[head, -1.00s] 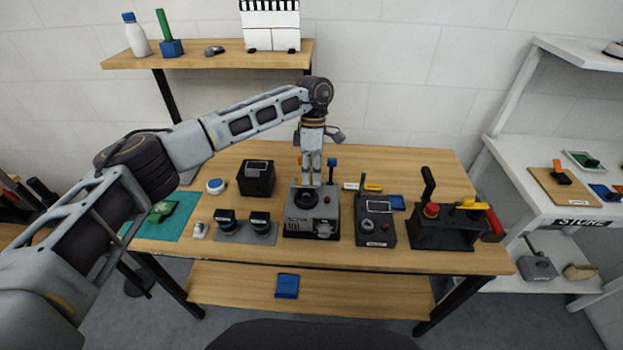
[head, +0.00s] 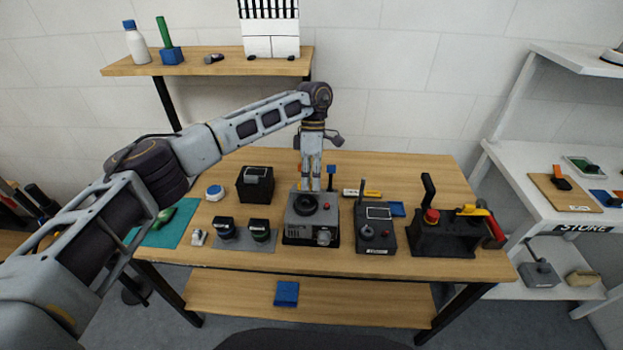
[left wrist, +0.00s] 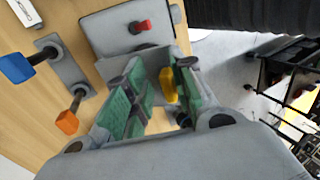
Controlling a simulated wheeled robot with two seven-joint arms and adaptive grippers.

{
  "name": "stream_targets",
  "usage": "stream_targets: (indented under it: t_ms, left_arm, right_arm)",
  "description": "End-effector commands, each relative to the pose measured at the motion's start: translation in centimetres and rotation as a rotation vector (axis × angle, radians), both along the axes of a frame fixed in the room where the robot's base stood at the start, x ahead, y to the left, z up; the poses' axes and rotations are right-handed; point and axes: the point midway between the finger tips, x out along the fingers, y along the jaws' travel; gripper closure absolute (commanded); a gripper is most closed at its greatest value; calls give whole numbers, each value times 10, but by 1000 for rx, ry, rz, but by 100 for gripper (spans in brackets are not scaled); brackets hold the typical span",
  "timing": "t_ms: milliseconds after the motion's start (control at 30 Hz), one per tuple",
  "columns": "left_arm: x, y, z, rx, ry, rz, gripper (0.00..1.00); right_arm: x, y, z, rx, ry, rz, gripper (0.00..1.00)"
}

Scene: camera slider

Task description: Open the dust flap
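A grey box (head: 312,228) with a black round dial (head: 305,205) and a small red button stands at the middle of the table. My left gripper (head: 310,186) points down just behind and above the dial. In the left wrist view my left gripper (left wrist: 153,92) shows green pads apart. A yellow piece (left wrist: 167,85) shows between the pads, by the grey box (left wrist: 105,32) and its red button (left wrist: 140,26). I cannot tell whether the pads touch it. I cannot make out for sure which part is the dust flap. My right gripper is out of view.
An orange-tipped lever (left wrist: 66,122) and a blue-tipped lever (left wrist: 15,67) stand close beside the gripper. A black box (head: 255,184) is left of the grey box; a dark joystick unit (head: 375,240) is right. The wooden table (head: 400,168) has bare room behind.

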Motion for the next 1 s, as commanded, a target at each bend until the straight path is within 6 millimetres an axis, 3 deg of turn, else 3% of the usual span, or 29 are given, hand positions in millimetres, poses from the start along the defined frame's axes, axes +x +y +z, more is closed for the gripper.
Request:
stream_targets:
  t_ms: [633, 1000]
  left_arm:
    - [1, -1, 5, -1, 2, -2, 66]
    - [14, -1, 41, 0, -1, -1, 66]
  right_arm:
    - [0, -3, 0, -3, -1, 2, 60]
    - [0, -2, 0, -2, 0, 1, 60]
